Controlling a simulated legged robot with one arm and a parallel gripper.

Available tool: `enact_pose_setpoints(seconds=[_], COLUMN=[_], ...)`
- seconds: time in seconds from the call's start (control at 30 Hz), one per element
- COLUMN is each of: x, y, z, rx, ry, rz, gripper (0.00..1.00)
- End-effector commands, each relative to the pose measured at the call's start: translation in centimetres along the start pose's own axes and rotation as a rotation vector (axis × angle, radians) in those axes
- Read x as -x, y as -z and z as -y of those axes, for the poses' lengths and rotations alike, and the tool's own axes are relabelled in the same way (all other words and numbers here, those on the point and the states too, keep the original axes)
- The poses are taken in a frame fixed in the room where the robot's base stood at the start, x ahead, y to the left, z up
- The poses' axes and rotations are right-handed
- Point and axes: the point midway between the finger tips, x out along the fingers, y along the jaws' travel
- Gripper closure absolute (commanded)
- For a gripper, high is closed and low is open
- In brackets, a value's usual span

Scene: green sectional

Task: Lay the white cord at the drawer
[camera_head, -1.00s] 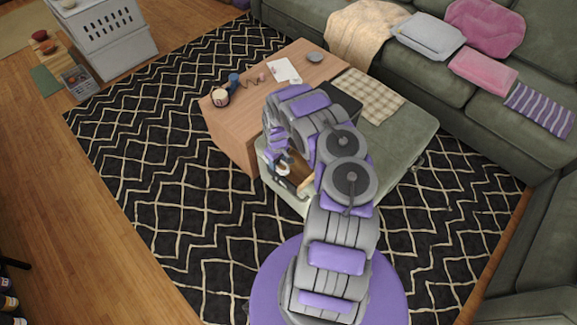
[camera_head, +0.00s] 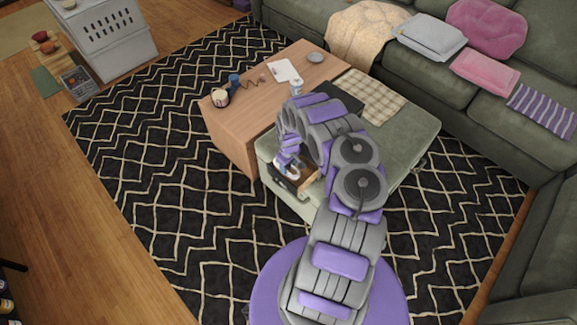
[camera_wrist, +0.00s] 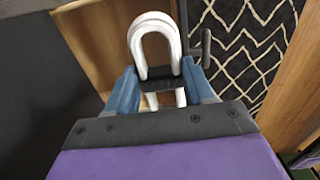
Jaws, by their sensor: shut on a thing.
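My gripper (camera_wrist: 161,84) is shut on the white cord (camera_wrist: 152,27), which stands out beyond the blue fingertips as a bent loop in the wrist view. Part of the cord also shows below the dark pad between the fingers. A wooden drawer (camera_wrist: 92,45) lies beyond and to the left of the loop, with its pale inside showing. In the head view the drawer (camera_head: 307,184) is at the near-left end of the green ottoman, and my gripper (camera_head: 289,170) is right above or at it. I cannot tell whether the cord touches the drawer.
The green ottoman (camera_head: 412,128) carries a checked cloth (camera_head: 368,97) and a dark flat thing. The wooden table (camera_head: 240,118) behind holds a candle cup, a blue item, papers and a small white bottle (camera_head: 296,87). The patterned rug (camera_head: 150,180) is clear on the left.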

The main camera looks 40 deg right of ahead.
Motion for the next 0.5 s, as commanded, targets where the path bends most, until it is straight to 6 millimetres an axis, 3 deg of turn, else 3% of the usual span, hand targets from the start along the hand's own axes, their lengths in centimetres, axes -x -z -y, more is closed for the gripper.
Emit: enact_pose_setpoints(seconds=[0.47, 0.5], x=[-1.13, -1.12], y=[0.0, 0.0], z=[0.05, 0.04], rx=[0.001, 0.001], ry=[0.0, 0.0], rz=[0.0, 0.0], gripper=[0.79, 0.46])
